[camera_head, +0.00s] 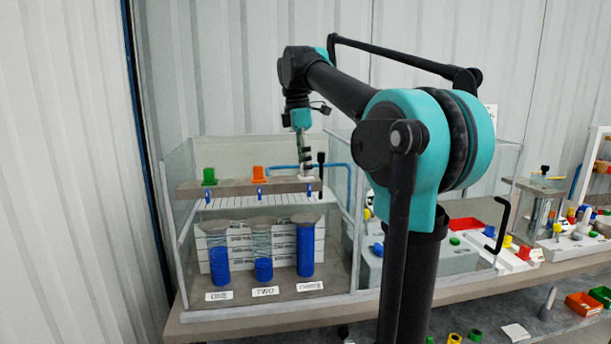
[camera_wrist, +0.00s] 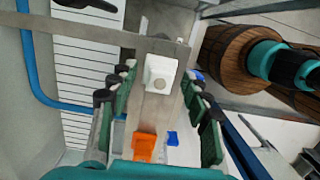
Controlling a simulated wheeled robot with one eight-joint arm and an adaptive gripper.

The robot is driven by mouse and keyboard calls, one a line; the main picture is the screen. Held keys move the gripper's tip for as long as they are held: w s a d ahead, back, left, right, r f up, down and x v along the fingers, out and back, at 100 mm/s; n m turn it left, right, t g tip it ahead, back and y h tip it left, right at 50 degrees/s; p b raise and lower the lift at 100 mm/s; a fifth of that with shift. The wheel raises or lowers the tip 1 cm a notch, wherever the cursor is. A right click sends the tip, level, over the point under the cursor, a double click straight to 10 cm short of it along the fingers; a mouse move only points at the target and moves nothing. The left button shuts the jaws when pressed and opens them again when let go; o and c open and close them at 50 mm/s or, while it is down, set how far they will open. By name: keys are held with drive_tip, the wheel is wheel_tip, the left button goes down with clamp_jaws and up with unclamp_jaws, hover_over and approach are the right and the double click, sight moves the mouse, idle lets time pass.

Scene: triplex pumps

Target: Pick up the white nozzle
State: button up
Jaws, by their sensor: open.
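The white nozzle (camera_head: 306,178) sits at the right end of the grey shelf in the head view, small and partly hidden by my gripper (camera_head: 304,155). In the wrist view the white nozzle (camera_wrist: 160,73) is a square white block with a round mark on top, standing on the shelf. My gripper (camera_wrist: 158,88) is open, with its green-padded fingers to the left and right of the nozzle. The fingers look apart from it, and nothing is held. I cannot tell the exact height of the fingertips above the nozzle.
An orange nozzle (camera_head: 258,174) and a green nozzle (camera_head: 209,176) stand further left on the shelf (camera_head: 235,188). Blue valves line its front edge. Glass walls enclose the shelf, and a blue pipe (camera_wrist: 42,80) runs near it. Three blue-filled columns stand below.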

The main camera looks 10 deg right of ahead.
drive_tip(key=shift+f, duration=0.3)
drive_tip(key=shift+c, duration=0.6)
clamp_jaws()
drive_tip(key=shift+r, duration=0.1)
wheel_tip(320, 180, up, 20)
drive_tip(key=shift+f, duration=0.2)
